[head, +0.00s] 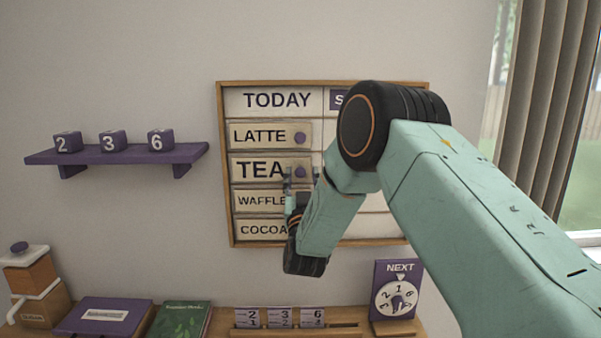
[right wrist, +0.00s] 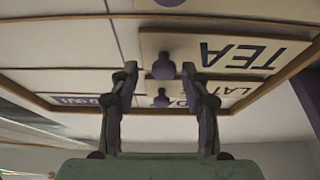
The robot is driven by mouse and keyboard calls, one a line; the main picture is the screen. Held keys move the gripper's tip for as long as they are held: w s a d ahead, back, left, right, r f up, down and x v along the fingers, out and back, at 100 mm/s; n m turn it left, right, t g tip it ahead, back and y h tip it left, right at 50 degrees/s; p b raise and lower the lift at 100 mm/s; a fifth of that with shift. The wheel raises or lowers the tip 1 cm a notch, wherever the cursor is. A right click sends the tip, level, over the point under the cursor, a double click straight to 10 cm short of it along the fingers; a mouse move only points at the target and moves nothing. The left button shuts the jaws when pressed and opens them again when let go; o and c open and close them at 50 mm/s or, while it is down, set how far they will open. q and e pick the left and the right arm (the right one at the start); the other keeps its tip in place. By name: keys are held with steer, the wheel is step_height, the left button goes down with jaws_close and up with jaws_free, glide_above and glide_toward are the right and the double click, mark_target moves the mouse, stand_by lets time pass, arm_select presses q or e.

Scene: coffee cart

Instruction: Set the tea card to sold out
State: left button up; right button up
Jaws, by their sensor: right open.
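The tea card (head: 259,168) is a cream slide card with a round purple knob (head: 300,171) at its right end. It sits in the left TODAY column of the wall board (head: 222,170), under the latte card (head: 262,135). My right gripper (head: 299,181) is at the tea card's knob. In the right wrist view, which looks upside down, the open fingers (right wrist: 160,72) stand on either side of the tea knob (right wrist: 163,63). I cannot tell whether they touch it. The tea card (right wrist: 245,52) also shows there. My left gripper is not in view.
The board's right column, with a purple label (right wrist: 75,100), is mostly hidden by my right arm. The waffle card (head: 259,201) and cocoa card (head: 260,230) sit below. A shelf (head: 120,155) with number cubes is left. A counter below holds a NEXT dial (head: 397,296).

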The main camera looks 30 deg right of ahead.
steer(key=shift+w+d+r, duration=0.15)
steer(key=shift+w, duration=0.2)
steer(key=shift+w+a, duration=0.1)
steer(key=shift+a, duration=0.2)
steer(key=shift+c, duration=0.2)
steer(key=shift+d, duration=0.25)
steer(key=c, duration=0.6)
steer(key=shift+a, duration=0.15)
jaws_close()
